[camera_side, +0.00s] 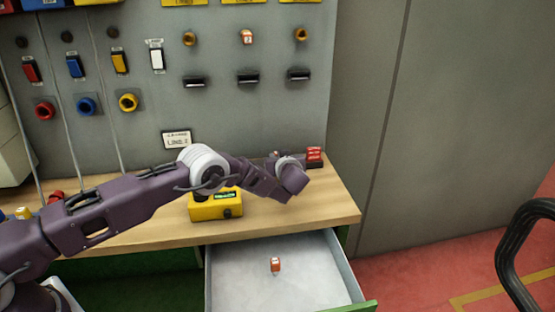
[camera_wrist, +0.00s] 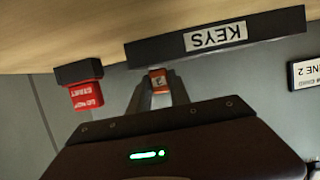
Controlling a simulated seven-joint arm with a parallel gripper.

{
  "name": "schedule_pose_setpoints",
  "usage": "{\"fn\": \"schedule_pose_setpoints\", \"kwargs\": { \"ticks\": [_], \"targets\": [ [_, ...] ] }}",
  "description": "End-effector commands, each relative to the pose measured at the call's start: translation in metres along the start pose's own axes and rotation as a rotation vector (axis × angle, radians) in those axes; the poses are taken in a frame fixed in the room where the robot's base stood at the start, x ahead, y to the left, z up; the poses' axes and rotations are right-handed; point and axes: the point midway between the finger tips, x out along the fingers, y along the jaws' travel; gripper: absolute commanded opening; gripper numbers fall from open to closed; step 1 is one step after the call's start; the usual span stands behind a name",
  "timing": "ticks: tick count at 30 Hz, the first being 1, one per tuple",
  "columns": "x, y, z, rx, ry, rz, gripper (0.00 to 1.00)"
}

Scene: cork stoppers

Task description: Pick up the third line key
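An orange key tag (camera_wrist: 159,81) with a white label that seems to read 3 is at the black holder marked KEYS (camera_wrist: 150,52) in the wrist view. My gripper (camera_wrist: 159,88) has one finger on each side of this tag, very near it. I cannot tell whether the fingers press on it. In the side view my arm's end hides the tag and most of the holder. Another orange tag (camera_side: 275,264) lies in the open drawer, and one (camera_side: 247,37) is at the middle round switch on the panel.
A red block (camera_wrist: 86,95) with white lettering on a black base stands beside the holder; it also shows in the side view (camera_side: 314,155). A yellow box (camera_side: 205,210) sits on the wooden bench (camera_side: 325,217). The open drawer (camera_side: 345,275) juts out below, mostly empty.

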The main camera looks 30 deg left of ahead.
Motion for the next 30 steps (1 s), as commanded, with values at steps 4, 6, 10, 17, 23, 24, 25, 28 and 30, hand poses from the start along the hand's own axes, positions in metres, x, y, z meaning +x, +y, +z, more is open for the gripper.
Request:
{"fn": "schedule_pose_setpoints", "kwargs": {
  "ticks": [4,6,10,17,23,24,25,28,30],
  "targets": [
    [0.000,0.000,0.000,0.000,0.000,0.000,0.00],
    [0.000,0.000,0.000,0.000,0.000,0.000,0.00],
    [-0.001,0.000,-0.002,-0.001,0.001,0.000,0.00],
    [-0.018,0.000,-0.049,-0.003,0.003,0.001,0.00],
    [-0.032,0.000,-0.086,-0.001,0.000,0.000,0.00],
    [-0.033,0.000,-0.090,0.000,0.001,0.000,0.00],
    [-0.034,0.000,-0.092,0.000,0.001,0.000,0.00],
    [-0.036,0.000,-0.099,0.000,0.001,0.000,0.00],
    [-0.040,0.000,-0.110,-0.002,0.002,0.001,0.00]
  ]
}}
